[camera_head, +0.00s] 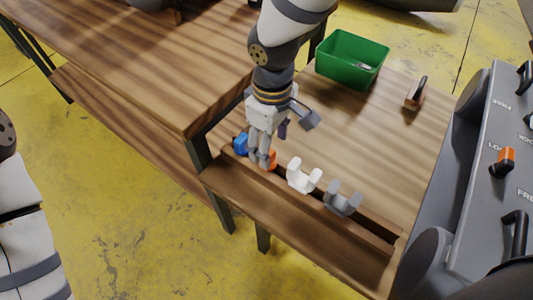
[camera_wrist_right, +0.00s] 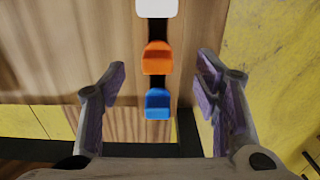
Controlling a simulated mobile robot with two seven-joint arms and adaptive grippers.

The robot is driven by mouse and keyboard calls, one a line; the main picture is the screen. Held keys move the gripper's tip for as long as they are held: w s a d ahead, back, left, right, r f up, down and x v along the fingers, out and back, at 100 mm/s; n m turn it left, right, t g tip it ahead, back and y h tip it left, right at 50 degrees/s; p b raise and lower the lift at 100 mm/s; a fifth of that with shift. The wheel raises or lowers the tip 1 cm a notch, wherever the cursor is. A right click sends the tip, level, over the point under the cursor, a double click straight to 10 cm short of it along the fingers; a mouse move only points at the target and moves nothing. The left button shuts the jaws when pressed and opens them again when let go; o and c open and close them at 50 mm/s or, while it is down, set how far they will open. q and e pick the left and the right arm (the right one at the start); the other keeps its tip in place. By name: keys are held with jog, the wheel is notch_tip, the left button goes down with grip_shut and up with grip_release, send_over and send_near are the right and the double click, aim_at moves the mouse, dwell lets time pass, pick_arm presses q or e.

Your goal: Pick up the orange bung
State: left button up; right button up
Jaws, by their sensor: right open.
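The orange bung (camera_head: 270,160) stands in a row on the low wooden bench, between a blue one (camera_head: 241,144) and a white one (camera_head: 304,176). In the head view my right gripper (camera_head: 262,158) is over it and hides part of it. In the right wrist view the orange bung (camera_wrist_right: 157,58) lies between the two open fingers (camera_wrist_right: 161,76), with clear gaps on both sides. The blue bung (camera_wrist_right: 158,103) is nearer the gripper's base in that view. My right gripper is open and empty. My left gripper is out of view; only part of its arm shows at the left.
A grey bung (camera_head: 343,200) ends the row. A green bin (camera_head: 352,60) and a small block with a dark handle (camera_head: 415,94) stand farther back on the bench. A taller wooden table (camera_head: 130,60) is at the left. A grey control panel (camera_head: 490,180) is at the right.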

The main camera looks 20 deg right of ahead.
jog(key=f, duration=0.6)
jog(key=shift+w+a+b, duration=0.2)
jog(key=shift+w+b, duration=0.1)
jog(key=shift+w, duration=0.1)
jog(key=shift+r, duration=0.1)
jog(key=shift+w, duration=0.1)
jog(key=c, duration=1.3)
jog(key=shift+o, duration=0.2)
